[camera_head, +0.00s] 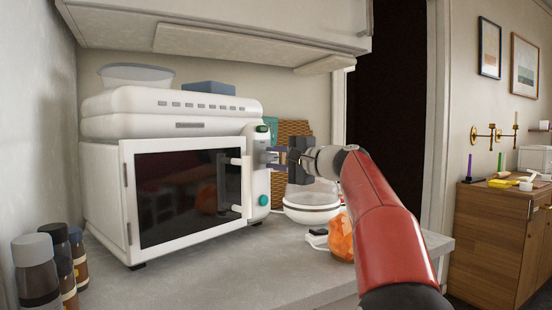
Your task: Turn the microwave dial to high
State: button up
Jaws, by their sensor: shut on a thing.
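The white microwave (130,200) stands on the counter with its dark door shut. Its narrow control panel (258,180) is on the right side of the front. A dark green knob (263,128) is at the panel's top and a teal knob (263,200) near its bottom. My gripper (270,157) reaches in from the right and is shut at the middle of the panel, on the microwave dial between these two knobs. The fingers hide most of that dial, and its setting cannot be read.
A white appliance (170,103) sits on the microwave, with a glass bowl (135,75) and a blue box (208,88) on top. A white bowl (310,212) and an orange object (342,240) are beneath my arm. Jars (37,272) stand front left. A cabinet (220,30) overhangs.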

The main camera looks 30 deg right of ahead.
jog(key=o, duration=0.8)
jog(key=shift+c, duration=0.2)
jog(key=b+v, duration=0.2)
jog(key=v, duration=0.5)
jog(key=shift+s, duration=0.35)
jog(key=shift+d, duration=0.1)
